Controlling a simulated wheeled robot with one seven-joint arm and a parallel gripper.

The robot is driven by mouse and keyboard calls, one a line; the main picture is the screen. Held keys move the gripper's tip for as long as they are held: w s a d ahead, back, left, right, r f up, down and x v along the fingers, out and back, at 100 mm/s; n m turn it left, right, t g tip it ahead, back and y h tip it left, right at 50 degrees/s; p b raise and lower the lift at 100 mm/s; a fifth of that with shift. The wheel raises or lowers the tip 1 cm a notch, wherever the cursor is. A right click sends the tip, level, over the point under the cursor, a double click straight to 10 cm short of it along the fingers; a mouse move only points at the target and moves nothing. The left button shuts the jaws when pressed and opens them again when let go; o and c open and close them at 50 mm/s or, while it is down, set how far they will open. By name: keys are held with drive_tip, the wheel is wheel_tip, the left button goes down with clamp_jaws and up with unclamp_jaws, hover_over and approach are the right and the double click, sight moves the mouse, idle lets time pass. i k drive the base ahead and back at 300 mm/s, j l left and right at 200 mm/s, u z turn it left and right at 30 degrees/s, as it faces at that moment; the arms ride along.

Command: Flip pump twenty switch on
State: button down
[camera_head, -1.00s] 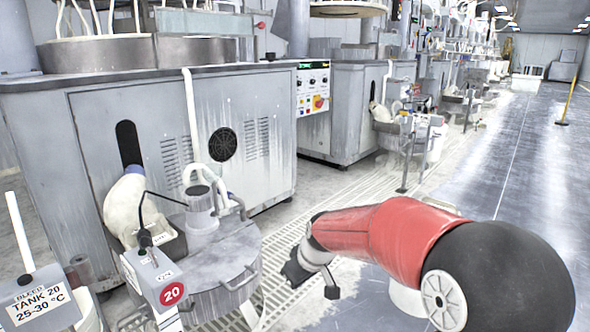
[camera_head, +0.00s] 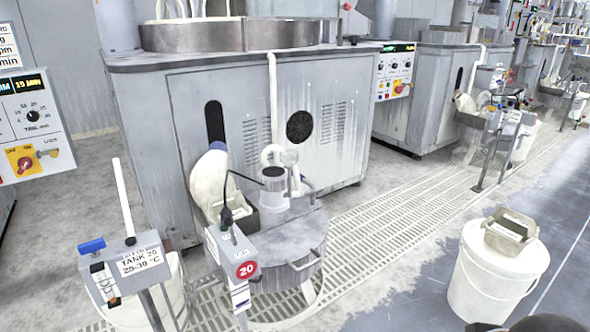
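The grey pump box (camera_head: 230,248) with a red round "20" label stands on a post left of centre, in front of a round metal tank (camera_head: 295,240). A black cable with a plug-like end (camera_head: 227,215) runs down to the top of the box. I cannot make out the switch or its position at this size. My gripper is out of view. Only a dark rounded bit of my arm shows at the bottom right edge.
A sign box marked "Tank 20" (camera_head: 140,262) with a blue handle stands to the left. A white bucket (camera_head: 495,280) stands on the right. A large grey machine (camera_head: 235,135) is behind the tank. Floor grating (camera_head: 375,235) and open floor lie between.

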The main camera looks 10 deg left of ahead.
sight(227, 222)
drive_tip(key=u, duration=1.35)
